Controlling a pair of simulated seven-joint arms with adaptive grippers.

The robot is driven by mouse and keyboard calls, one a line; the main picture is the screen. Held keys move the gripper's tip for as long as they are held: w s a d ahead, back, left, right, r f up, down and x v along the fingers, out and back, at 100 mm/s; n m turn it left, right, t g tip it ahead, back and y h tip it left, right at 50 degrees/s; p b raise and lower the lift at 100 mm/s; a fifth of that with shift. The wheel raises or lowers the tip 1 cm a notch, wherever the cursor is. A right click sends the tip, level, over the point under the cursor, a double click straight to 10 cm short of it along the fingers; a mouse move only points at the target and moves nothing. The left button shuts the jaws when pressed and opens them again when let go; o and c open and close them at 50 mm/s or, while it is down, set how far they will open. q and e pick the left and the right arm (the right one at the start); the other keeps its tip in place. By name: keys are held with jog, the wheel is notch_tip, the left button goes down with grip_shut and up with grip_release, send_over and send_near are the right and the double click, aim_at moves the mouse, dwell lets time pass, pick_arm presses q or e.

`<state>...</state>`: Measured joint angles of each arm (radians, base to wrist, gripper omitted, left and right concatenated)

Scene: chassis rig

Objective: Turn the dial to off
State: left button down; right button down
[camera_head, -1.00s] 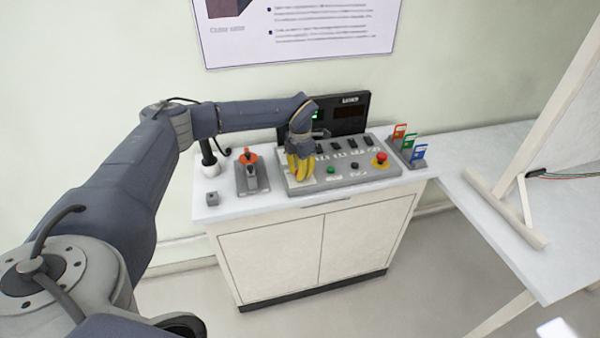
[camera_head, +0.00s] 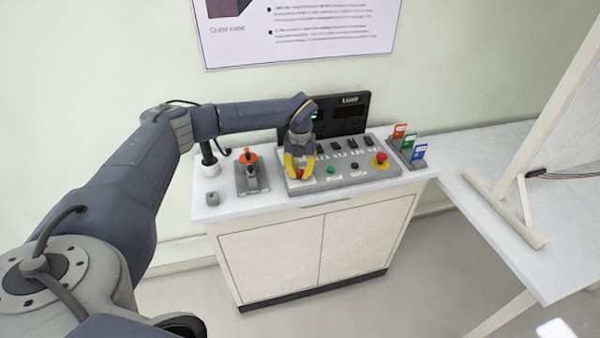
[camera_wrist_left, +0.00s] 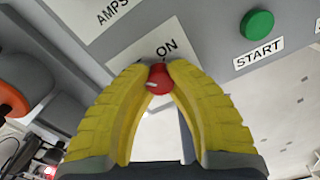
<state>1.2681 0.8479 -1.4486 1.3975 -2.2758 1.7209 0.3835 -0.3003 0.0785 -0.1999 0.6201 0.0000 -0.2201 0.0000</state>
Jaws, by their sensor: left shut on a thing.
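The dial (camera_wrist_left: 159,79) is a small red knob with a white mark on its left side in the left wrist view. An ON label (camera_wrist_left: 166,48) sits just above it; any OFF label is hidden or out of view. My left gripper (camera_head: 299,177) points down at the left part of the grey control panel (camera_head: 345,178). Its yellow fingertips are shut on the dial, one on each side, and they also show in the left wrist view (camera_wrist_left: 159,82). My right gripper is not in view.
A green START button (camera_wrist_left: 257,24) lies right of the dial. A red emergency button (camera_head: 380,159) is at the panel's right. An orange-handled device (camera_head: 250,170) stands left of the panel. A black display (camera_head: 345,113) rises behind. Coloured tags (camera_head: 408,145) stand at the right.

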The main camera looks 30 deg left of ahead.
aim_at(300, 171)
pick_arm(q)
jog(key=shift+n, duration=0.4)
jog(key=c, duration=1.1)
grip_release()
notch_tip(300, 171, up, 12)
dwell(0.3)
